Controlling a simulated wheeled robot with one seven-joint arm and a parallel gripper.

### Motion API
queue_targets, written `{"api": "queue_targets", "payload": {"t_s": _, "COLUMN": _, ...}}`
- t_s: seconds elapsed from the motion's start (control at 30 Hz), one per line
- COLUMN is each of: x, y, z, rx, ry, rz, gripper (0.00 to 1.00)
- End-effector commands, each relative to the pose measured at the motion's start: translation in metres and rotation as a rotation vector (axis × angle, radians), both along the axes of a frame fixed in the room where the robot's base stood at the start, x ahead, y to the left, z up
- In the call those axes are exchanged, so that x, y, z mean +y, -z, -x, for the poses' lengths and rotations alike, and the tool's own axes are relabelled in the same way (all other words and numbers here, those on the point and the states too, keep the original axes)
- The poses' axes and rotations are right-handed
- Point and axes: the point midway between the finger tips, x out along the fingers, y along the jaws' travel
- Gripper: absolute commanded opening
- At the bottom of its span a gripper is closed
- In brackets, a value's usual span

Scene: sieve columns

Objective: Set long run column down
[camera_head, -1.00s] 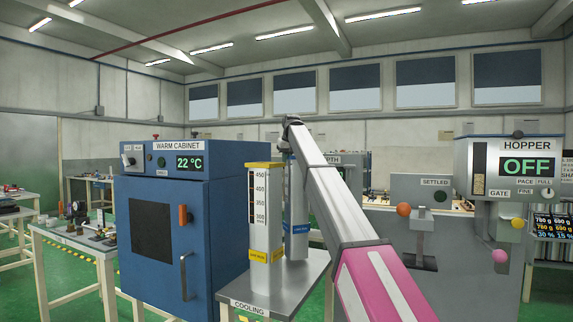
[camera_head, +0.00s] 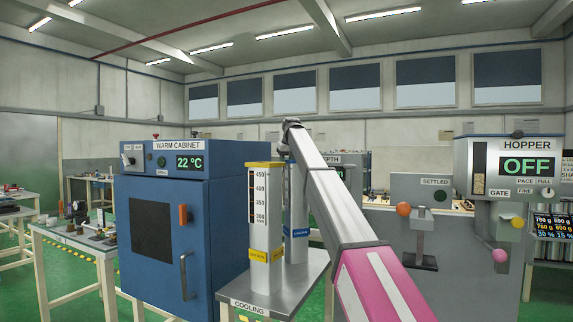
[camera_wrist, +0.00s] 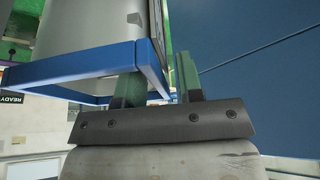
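The long run column is the one with the blue collar and blue label band (camera_head: 296,233). It stands upright over the cooling table (camera_head: 262,304), behind and right of the yellow-collared column (camera_head: 262,225). Its base is at the tabletop; I cannot tell whether a small gap is left. My gripper (camera_head: 290,124) is at its top, partly hidden by my arm. In the wrist view the blue collar (camera_wrist: 85,64) fills the upper left, and its near side lies between the fingers of my gripper (camera_wrist: 160,85), which look shut on it.
The blue warm cabinet (camera_head: 165,230) stands close on the left and reads 22 °C. The hopper (camera_head: 510,170), reading OFF, and a stand with an orange knob (camera_head: 403,209) are on the right. The cooling table's front right has bare space.

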Motion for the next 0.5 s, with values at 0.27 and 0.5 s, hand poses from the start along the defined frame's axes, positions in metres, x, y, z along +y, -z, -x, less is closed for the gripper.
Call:
{"api": "queue_targets", "payload": {"t_s": 0.27, "x": -0.007, "y": -0.043, "z": 0.016, "rx": -0.002, "ry": 0.000, "rz": -0.001, "gripper": 0.34}}
{"api": "queue_targets", "payload": {"t_s": 0.5, "x": -0.015, "y": -0.085, "z": 0.031, "rx": -0.002, "ry": 0.000, "rz": -0.001, "gripper": 0.34}}
